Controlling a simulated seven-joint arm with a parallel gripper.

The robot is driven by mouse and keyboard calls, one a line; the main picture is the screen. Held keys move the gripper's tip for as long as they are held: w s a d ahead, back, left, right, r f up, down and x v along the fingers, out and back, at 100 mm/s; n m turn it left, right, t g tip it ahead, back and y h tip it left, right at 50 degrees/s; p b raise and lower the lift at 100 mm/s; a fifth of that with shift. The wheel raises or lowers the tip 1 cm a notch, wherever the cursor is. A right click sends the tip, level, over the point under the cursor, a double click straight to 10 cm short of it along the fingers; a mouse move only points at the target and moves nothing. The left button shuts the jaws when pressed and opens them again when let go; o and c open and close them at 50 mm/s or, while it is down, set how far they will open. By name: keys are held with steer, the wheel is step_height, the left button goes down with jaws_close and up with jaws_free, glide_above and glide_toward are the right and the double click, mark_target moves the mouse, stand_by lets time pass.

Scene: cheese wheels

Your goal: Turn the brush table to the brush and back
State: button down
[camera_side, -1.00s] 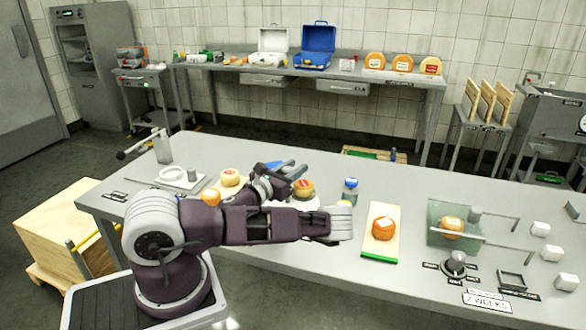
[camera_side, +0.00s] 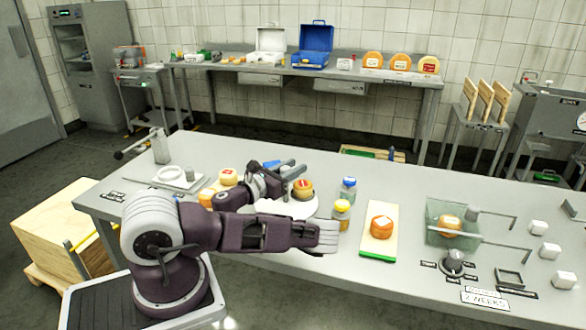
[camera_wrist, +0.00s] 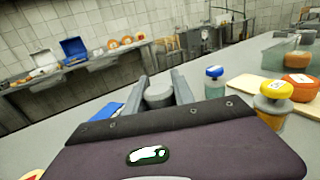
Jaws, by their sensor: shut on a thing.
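The brush table is a white round plate (camera_side: 300,209), partly hidden behind my arm in the side view. A brown-orange cheese wheel with a red label (camera_side: 302,190) sits on it. My gripper (camera_side: 291,167) is at the plate's far side, just behind and left of that cheese. In the wrist view, my gripper's two grey fingers (camera_wrist: 164,88) close around a grey round knob (camera_wrist: 158,96). A flat blue piece (camera_side: 271,164) lies just left of my gripper, and it also shows in the wrist view (camera_wrist: 106,112). I cannot tell whether it is the brush.
A blue-capped jar (camera_side: 348,189) and a yellow-capped jar (camera_side: 341,214) stand right of the plate. An orange cheese (camera_side: 382,227) lies on a board (camera_side: 379,249). Further right is a clear tank (camera_side: 440,218) with a cheese. Pale cheeses (camera_side: 227,177) stand left of my gripper.

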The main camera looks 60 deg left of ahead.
steer(key=c, duration=1.1)
jaws_free()
steer(key=shift+r, duration=0.1)
steer(key=shift+o, duration=0.2)
steer(key=shift+y, duration=0.3)
